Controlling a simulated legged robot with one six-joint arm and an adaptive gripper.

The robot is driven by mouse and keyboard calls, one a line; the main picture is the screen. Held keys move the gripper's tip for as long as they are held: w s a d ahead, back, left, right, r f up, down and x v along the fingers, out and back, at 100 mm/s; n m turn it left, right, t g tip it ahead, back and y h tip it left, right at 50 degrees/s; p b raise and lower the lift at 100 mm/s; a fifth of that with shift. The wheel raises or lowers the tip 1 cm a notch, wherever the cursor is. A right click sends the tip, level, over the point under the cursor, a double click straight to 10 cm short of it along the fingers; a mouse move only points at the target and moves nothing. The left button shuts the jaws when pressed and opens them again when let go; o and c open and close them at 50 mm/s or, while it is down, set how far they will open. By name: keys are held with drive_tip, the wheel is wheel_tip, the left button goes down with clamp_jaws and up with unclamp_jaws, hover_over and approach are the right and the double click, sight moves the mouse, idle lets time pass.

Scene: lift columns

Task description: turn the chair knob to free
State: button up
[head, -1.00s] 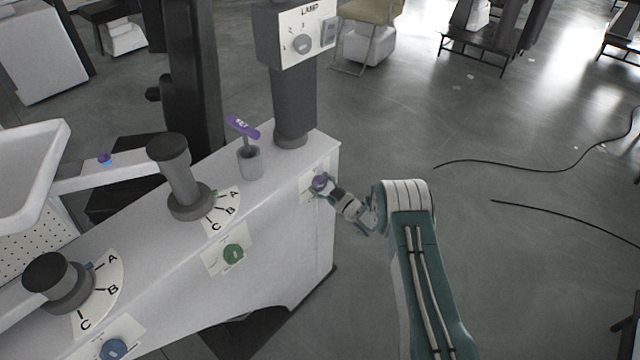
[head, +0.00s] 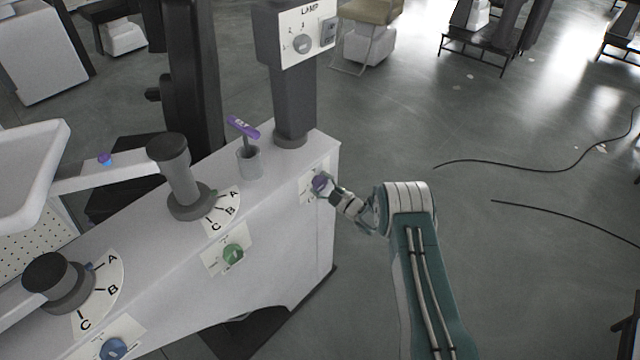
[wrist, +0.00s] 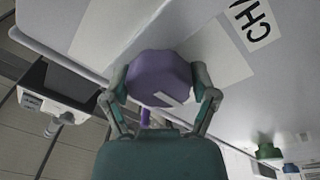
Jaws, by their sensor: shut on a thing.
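The purple knob (head: 320,183) sits on a white label plate at the right end of the long white console's side. My gripper (head: 328,187) is at this knob, with my arm reaching in from the right. In the wrist view the purple knob (wrist: 160,78) lies between the two fingers of my gripper (wrist: 160,92), which are shut on its sides. A pale pointer mark shows on the knob's near face. Part of a label with the letters "CH" (wrist: 255,22) is beside it. The rest of the label's wording cannot be read.
A green knob (head: 233,254) and a blue knob (head: 113,349) are on the same console side. A purple-handled key (head: 243,127) stands in a grey cup on top, near the lamp column (head: 295,100). Open floor (head: 480,270) lies to the right, with black cables.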

drive_tip(key=shift+s+f, duration=0.1)
drive_tip(key=shift+f, duration=0.15)
drive_tip(key=o, duration=1)
drive_tip(key=shift+r, duration=0.1)
drive_tip(key=v, duration=1.1)
drive_tip(key=shift+s+d, duration=0.2)
drive_tip(key=shift+d, duration=0.15)
